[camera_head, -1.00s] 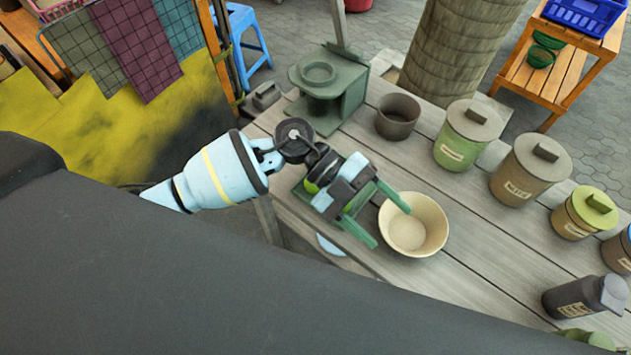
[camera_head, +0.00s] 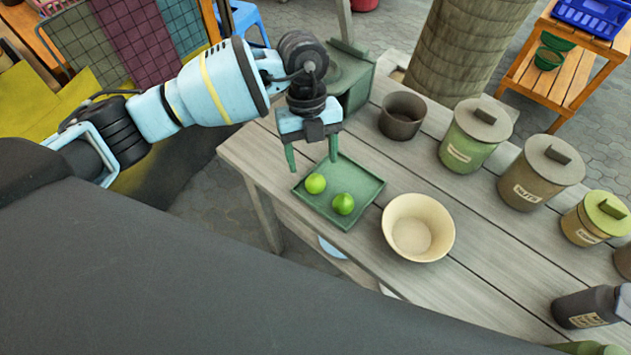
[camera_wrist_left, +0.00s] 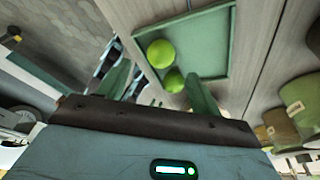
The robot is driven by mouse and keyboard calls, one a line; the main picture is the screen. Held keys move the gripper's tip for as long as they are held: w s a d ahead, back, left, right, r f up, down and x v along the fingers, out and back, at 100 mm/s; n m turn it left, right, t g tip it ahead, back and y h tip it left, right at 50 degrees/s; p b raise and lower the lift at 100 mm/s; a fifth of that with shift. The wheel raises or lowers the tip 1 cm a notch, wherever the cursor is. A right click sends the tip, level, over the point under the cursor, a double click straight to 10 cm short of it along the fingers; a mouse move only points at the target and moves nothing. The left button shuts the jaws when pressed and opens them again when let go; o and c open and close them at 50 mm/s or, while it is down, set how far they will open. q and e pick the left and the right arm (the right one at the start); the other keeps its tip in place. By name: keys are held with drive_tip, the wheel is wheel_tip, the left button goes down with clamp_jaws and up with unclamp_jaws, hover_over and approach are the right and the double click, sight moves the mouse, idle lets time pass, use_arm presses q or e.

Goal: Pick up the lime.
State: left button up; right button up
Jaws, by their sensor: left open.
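Two green limes lie on a square green tray (camera_head: 362,178) on the wooden table. One lime (camera_head: 315,183) is at the tray's left side, the other lime (camera_head: 343,204) is near its front edge. My left gripper (camera_head: 312,162) is open and empty, its green fingers pointing down above the back part of the tray. In the left wrist view, the limes (camera_wrist_left: 161,54) and (camera_wrist_left: 174,81) show beyond the open left fingers (camera_wrist_left: 160,88), with the tray (camera_wrist_left: 215,40) behind them. My right gripper is not in view.
A cream bowl (camera_head: 418,227) stands to the right of the tray. A dark cup (camera_head: 402,116) and several lidded canisters (camera_head: 474,134) stand farther back and right. A dark bottle (camera_head: 588,307) is at lower right. Bare table planks (camera_head: 490,240) lie between bowl and canisters.

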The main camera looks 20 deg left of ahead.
sight(315, 177)
use_arm(q)
drive_tip(key=shift+x, duration=3.05)
drive_tip(key=c, duration=1.1)
drive_tip(key=shift+r, duration=0.1)
drive_tip(key=shift+r, duration=0.45)
drive_tip(key=r, duration=0.2)
drive_tip(key=shift+w+d+r, duration=0.25)
drive_tip(key=shift+d+r, duration=0.05)
drive_tip(key=w+d+b, duration=0.1)
drive_tip(key=w+d, duration=0.2)
drive_tip(key=w+d+b, duration=0.1)
drive_tip(key=w+d, duration=0.2)
drive_tip(key=d, duration=0.1)
drive_tip(key=w+d+r+b, duration=0.1)
drive_tip(key=w+d, duration=0.2)
drive_tip(key=d, duration=0.1)
drive_tip(key=shift+b, duration=0.35)
drive_tip(key=shift+w+d+r, duration=0.2)
drive_tip(key=shift+w+d, duration=0.2)
drive_tip(key=shift+w, duration=0.05)
